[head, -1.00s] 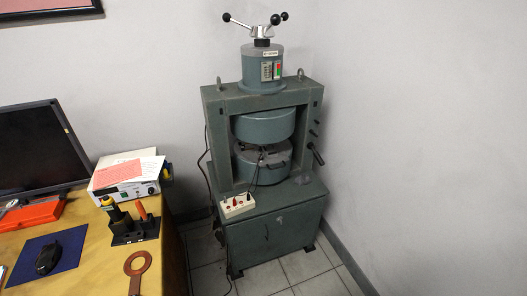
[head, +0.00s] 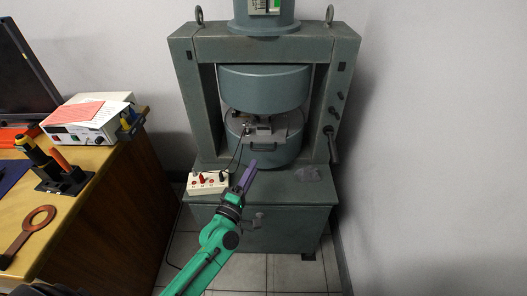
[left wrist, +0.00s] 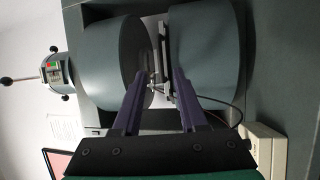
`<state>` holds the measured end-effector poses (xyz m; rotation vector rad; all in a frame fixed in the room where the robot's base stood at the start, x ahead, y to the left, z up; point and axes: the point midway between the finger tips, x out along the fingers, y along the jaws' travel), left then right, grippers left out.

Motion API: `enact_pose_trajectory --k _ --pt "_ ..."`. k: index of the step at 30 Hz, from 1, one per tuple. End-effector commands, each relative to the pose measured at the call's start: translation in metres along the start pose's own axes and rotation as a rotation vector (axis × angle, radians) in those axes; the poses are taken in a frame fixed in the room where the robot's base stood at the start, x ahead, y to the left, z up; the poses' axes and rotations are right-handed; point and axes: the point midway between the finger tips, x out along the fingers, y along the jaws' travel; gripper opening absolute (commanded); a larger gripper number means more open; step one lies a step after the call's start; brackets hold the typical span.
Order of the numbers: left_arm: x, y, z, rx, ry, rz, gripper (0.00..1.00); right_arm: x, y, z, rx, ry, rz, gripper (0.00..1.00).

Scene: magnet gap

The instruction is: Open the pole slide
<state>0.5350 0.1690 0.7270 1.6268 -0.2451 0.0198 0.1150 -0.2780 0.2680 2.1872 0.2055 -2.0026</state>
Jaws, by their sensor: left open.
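The grey-green magnet press has an upper pole drum (head: 264,88) and a lower pole drum (head: 275,158) with a narrow gap between them. A slide plate with small fittings (head: 264,130) lies in the gap on the lower pole. A dark bar handle (head: 263,149) is at its front. My left gripper (head: 247,174) has purple fingers and is open and empty, in front of and below the handle, apart from it in the head view. In the left wrist view the fingers (left wrist: 160,74) point at the gap between the drums. My right gripper is not in view.
A white switch box (head: 207,183) with cables stands on the press base, left of my left gripper. A lever (head: 331,143) is on the right post. A wooden desk (head: 120,190) with tools stands at the left. Tiled floor lies below.

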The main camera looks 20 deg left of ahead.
Motion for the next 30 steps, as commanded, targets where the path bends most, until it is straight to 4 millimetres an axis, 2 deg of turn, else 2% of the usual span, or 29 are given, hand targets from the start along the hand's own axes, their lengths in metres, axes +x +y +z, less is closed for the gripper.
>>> enact_pose_trajectory --k 3,9,13,20,21,24,30 --pt "0.035 0.002 -0.001 0.001 0.002 0.003 0.42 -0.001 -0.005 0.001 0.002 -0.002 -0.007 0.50" --pt "0.079 -0.001 0.000 0.003 -0.001 0.000 0.42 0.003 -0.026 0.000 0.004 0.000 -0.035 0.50" --pt "0.091 -0.001 0.001 0.001 -0.002 -0.002 0.42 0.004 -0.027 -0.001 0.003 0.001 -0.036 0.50" --pt "0.092 -0.001 0.001 0.002 -0.002 -0.002 0.42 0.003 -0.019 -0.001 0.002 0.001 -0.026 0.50" --pt "0.092 -0.001 0.001 0.003 -0.002 -0.002 0.34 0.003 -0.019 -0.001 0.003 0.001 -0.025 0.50" --pt "0.092 -0.001 0.000 0.003 -0.002 -0.002 0.00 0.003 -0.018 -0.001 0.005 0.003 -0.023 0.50" --pt "0.092 -0.001 0.000 0.003 -0.002 -0.002 0.00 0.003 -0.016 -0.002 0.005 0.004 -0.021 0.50"
